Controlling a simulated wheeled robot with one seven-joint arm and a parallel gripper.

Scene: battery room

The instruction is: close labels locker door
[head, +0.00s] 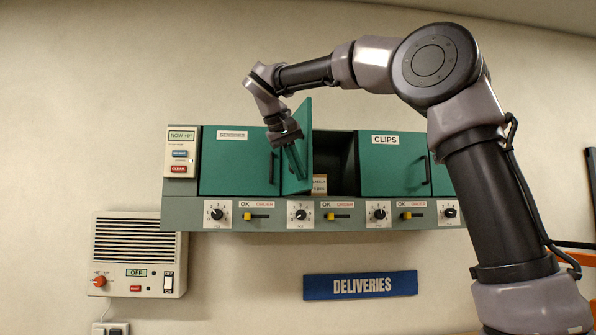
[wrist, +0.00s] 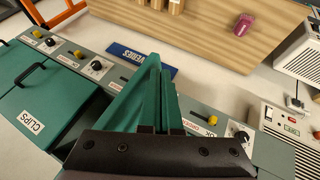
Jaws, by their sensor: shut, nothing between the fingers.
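The middle locker's green door (head: 304,125) stands open, swung out from its left side towards me. In the wrist view the closed fingers (wrist: 161,80) lie close beside the green door panel (wrist: 122,108). I cannot tell whether they touch it. The gripper hides part of the door, and no label shows on it.
A shut locker (head: 225,175) stands on the left, and the shut CLIPS locker (head: 390,165) on the right. Knobs and yellow sliders line the panel (head: 265,228) below. A DELIVERIES sign (head: 360,285) hangs underneath. A speaker box (head: 139,245) is at lower left.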

